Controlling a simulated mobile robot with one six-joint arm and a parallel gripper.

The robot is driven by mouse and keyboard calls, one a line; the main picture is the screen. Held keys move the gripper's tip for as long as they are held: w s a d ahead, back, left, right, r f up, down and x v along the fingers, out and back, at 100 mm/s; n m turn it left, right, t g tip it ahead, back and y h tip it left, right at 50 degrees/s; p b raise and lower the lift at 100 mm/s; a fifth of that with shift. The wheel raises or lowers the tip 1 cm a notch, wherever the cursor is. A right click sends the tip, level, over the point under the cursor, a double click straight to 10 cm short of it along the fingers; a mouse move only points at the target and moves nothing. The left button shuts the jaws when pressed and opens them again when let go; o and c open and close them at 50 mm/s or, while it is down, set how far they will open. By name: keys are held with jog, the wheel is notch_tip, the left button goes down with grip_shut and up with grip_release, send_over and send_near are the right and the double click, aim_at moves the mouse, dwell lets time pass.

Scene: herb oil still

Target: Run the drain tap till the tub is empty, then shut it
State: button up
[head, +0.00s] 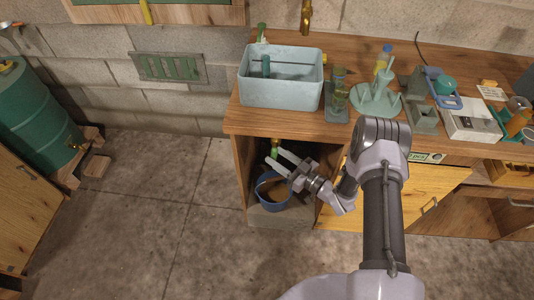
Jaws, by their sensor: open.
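The pale blue tub (282,94) sits on the wooden counter, with a green upright piece (265,66) inside; I cannot tell how much liquid it holds. Under the counter, below the tub, a small green and brass fitting, apparently the drain tap (275,151), hangs in the open cupboard bay. Whether it is open or shut is too small to tell. My gripper (276,157) is open, its two pale fingers close to the tap's lower end; contact cannot be told. A blue bucket (264,195) stands below, partly hidden by my gripper.
The bucket stands on a grey block (275,219). Green bottles (339,88), a pale green stand (375,101) and tools crowd the counter to the right. A brass spout (306,16) hangs above. A green barrel (38,115) stands at left. The floor (165,205) between is clear.

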jog(key=b+x, duration=0.1)
jog(key=x, duration=0.4)
jog(key=shift+c, duration=0.3)
grip_shut()
